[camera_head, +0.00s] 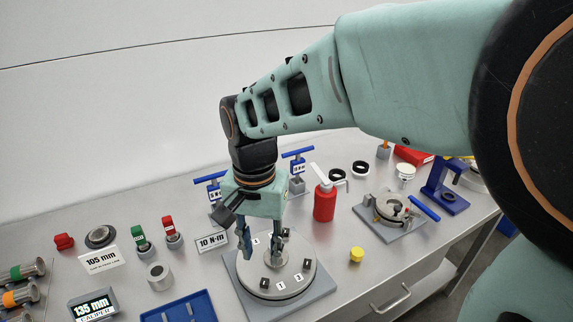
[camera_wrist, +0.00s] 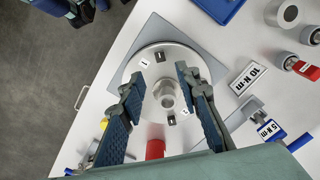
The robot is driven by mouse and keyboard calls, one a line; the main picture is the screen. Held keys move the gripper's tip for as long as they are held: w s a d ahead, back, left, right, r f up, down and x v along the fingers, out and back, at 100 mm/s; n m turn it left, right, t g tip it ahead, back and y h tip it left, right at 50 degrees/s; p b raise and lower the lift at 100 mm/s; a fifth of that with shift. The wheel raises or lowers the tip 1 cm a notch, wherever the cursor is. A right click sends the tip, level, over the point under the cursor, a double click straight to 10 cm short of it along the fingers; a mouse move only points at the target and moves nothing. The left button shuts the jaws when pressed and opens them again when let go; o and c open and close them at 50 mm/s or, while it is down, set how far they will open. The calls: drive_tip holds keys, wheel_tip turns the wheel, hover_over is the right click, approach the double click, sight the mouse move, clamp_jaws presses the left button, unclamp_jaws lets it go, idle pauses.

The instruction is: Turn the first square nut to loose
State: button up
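A round grey flange (camera_head: 290,292) lies on a square plate on the bench, with a raised hub and several small dark square nuts near its rim. One dark nut (camera_head: 264,282) sits at the near side beside a small label that seems to read 1. This nut also shows in the wrist view (camera_wrist: 160,56), above the hub (camera_wrist: 168,95). My gripper (camera_head: 261,255) points down over the flange, fingers apart and nothing between them. In the wrist view its fingertips (camera_wrist: 159,75) lie on either side of the hub area. The fingers hide other nuts and labels.
A red bottle (camera_head: 325,205) and a yellow cap (camera_head: 356,254) stand right of the flange. A blue tray (camera_head: 203,306) is at near left. Another fixture (camera_head: 391,213) stands at right.

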sight(265, 281)
wheel_tip(265, 281, down, 10)
drive_tip(key=shift+w, duration=0.1)
idle(0.4)
clamp_jaws()
